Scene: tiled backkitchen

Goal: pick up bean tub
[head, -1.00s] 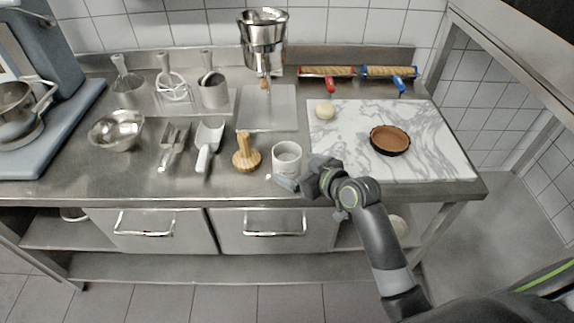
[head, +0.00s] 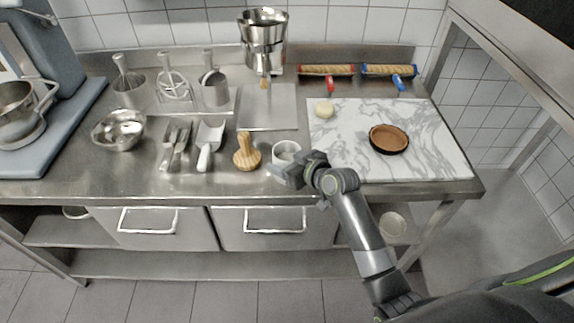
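A small white tub (head: 286,149), which I take to be the bean tub, stands upright near the front of the steel counter, left of the marble slab. What is inside it does not show clearly. My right gripper (head: 281,174) is at its near side, at the counter's front edge, and hides the lower front of the tub. The fingers are dark and small here, and whether they are apart or touch the tub does not show. My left gripper is out of view.
A wooden press (head: 247,152) stands close on the left, with a scoop (head: 209,143) beyond it. The marble slab (head: 348,150) on the right holds a tart shell (head: 388,138) and a dough ball (head: 324,109). A pale bowl (head: 392,226) sits on the lower shelf.

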